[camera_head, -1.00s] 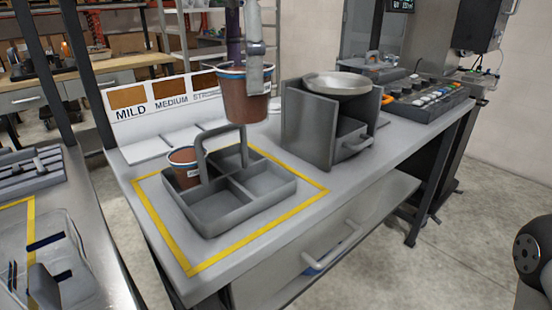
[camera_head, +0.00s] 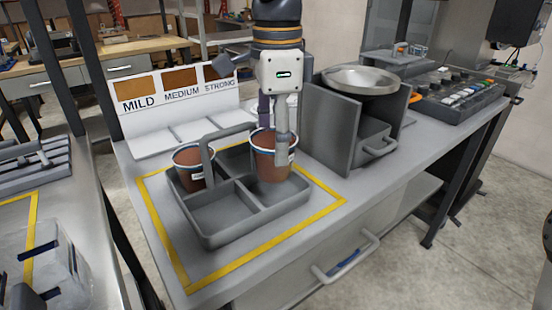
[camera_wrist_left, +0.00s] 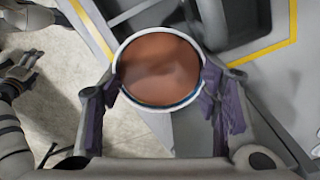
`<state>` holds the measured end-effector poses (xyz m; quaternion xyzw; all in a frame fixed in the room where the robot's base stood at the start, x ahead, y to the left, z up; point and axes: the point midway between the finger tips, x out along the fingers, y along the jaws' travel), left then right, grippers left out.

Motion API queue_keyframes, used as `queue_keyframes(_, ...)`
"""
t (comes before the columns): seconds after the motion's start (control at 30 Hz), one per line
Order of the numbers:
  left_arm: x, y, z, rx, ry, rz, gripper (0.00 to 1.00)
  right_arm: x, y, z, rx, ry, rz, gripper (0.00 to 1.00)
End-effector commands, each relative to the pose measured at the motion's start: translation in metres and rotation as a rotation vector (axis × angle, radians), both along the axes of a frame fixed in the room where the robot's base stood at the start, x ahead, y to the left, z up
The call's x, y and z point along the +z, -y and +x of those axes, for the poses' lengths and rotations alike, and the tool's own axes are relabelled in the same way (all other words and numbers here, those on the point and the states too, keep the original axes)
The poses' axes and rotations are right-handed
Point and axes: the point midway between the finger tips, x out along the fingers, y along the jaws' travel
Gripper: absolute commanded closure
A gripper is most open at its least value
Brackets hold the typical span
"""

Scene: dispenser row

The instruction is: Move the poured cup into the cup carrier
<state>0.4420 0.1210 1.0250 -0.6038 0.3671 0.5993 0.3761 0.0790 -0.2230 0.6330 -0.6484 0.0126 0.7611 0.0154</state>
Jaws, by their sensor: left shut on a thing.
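My left gripper (camera_head: 273,140) is shut on a brown cup (camera_head: 272,165) with a white and blue rim, one finger on each side. In the left wrist view this cup (camera_wrist_left: 160,70) is upright between the purple finger pads and filled with brown liquid. A second brown cup (camera_head: 190,166) stands in the left compartment beside the handle. The front compartments look empty.
The carrier sits inside a yellow outline (camera_head: 319,211) on the grey table. Behind it stands a MILD, MEDIUM, STRONG board (camera_head: 180,88) with pale pads. A grey dispenser box (camera_head: 330,130) with a metal bowl (camera_head: 360,80) is close to the right. Parts of my other arm show in the left wrist view.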

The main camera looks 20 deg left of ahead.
Motion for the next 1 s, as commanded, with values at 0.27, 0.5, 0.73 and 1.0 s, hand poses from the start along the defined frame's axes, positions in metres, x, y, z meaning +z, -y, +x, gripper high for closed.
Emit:
queue_keyframes(0.27, -0.043, 0.000, -0.001, -0.001, -0.001, 0.000, 0.79, 0.002, 0.000, 0.003, 0.000, 0.010, 0.000, 0.20)
queue_keyframes(0.5, -0.044, 0.000, 0.000, -0.001, 0.000, 0.000, 0.79, 0.002, 0.000, 0.003, 0.000, 0.010, 0.000, 0.20)
queue_keyframes(0.73, -0.046, 0.000, 0.000, -0.001, -0.001, 0.000, 0.23, 0.003, 0.000, 0.003, 0.000, 0.011, 0.000, 0.20)
queue_keyframes(1.0, -0.045, 0.000, 0.000, -0.001, -0.002, -0.001, 0.23, 0.002, 0.000, 0.002, 0.000, 0.009, 0.000, 0.20)
